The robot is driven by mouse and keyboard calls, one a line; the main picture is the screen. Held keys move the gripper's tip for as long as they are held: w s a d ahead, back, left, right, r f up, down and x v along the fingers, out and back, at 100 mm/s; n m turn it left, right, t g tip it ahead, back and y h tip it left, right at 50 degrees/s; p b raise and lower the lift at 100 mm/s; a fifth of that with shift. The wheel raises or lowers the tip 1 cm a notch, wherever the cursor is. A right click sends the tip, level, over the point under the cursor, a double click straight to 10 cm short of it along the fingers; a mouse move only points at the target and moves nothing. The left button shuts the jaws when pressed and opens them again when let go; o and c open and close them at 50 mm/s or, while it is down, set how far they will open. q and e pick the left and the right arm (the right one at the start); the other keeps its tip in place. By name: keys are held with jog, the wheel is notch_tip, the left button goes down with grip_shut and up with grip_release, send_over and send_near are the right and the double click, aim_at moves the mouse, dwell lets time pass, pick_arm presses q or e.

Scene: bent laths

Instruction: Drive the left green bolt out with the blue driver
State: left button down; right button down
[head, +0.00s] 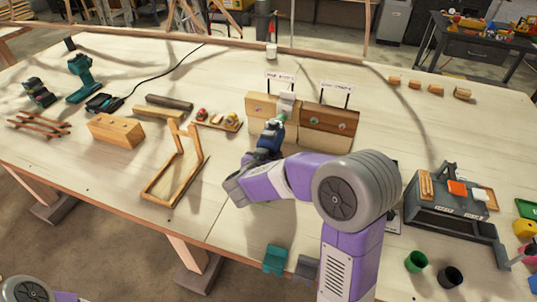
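My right arm reaches in from the lower right. Its gripper (262,157) is at the rear of the blue driver (270,138) and appears shut on it; the fingers are mostly hidden. The driver points away from me at two upright wooden boards, a light one (261,103) and a darker reddish one (330,117). A green part (281,117) shows at the driver's front, near the light board's right side; I cannot tell whether it is the bolt or part of the driver. My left gripper is out of view.
Left are a wooden frame (160,190), a wooden block (116,131) and a teal drill (82,76). A grey toolbox (447,212), a green cup (415,262) and a black cup (450,277) stand right. Small labels stand above the boards. The table's far middle is mostly clear.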

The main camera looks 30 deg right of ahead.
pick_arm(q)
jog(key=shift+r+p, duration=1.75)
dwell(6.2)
